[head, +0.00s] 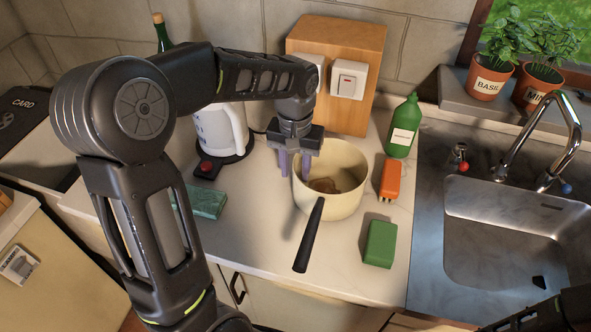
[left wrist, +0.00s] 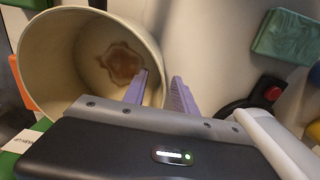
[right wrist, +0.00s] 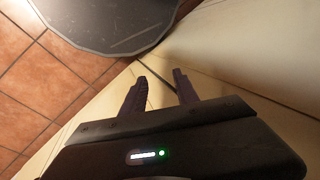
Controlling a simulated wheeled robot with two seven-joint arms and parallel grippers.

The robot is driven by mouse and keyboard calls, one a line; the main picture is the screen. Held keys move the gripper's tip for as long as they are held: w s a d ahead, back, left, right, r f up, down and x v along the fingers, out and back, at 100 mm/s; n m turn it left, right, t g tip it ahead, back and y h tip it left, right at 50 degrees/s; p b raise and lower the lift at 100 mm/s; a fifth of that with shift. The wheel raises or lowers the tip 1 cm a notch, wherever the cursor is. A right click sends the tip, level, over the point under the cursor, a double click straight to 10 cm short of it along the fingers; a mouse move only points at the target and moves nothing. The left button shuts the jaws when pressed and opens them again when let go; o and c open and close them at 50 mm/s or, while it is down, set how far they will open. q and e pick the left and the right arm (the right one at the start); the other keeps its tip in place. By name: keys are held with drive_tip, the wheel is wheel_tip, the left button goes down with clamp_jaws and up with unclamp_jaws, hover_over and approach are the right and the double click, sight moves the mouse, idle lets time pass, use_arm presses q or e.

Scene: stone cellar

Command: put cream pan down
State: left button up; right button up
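The cream pan (head: 345,205) appears to rest upright on the counter, its dark handle (head: 309,238) pointing to the front. A brown stain (left wrist: 122,62) shows on its inside bottom. My left gripper (head: 294,166) is at the pan's left rim with its purple fingers apart. In the left wrist view, one finger of the left gripper (left wrist: 160,92) is over the pan's inside and the other is outside, with the rim between them and a gap showing. My right gripper (right wrist: 160,90) is open and empty, low in front of the cabinets.
A green bottle (head: 403,127), an orange block (head: 390,180) and a green sponge (head: 380,243) stand close right of the pan. The kettle (head: 222,130) and a teal block (head: 207,201) are left. The sink (head: 515,245) is far right. Counter left of the handle is clear.

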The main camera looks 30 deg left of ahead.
use_arm(q)
wheel_tip(320, 180, up, 10)
drive_tip(key=p, duration=0.5)
drive_tip(key=shift+f+p, duration=0.25)
drive_tip(key=shift+p, duration=0.1)
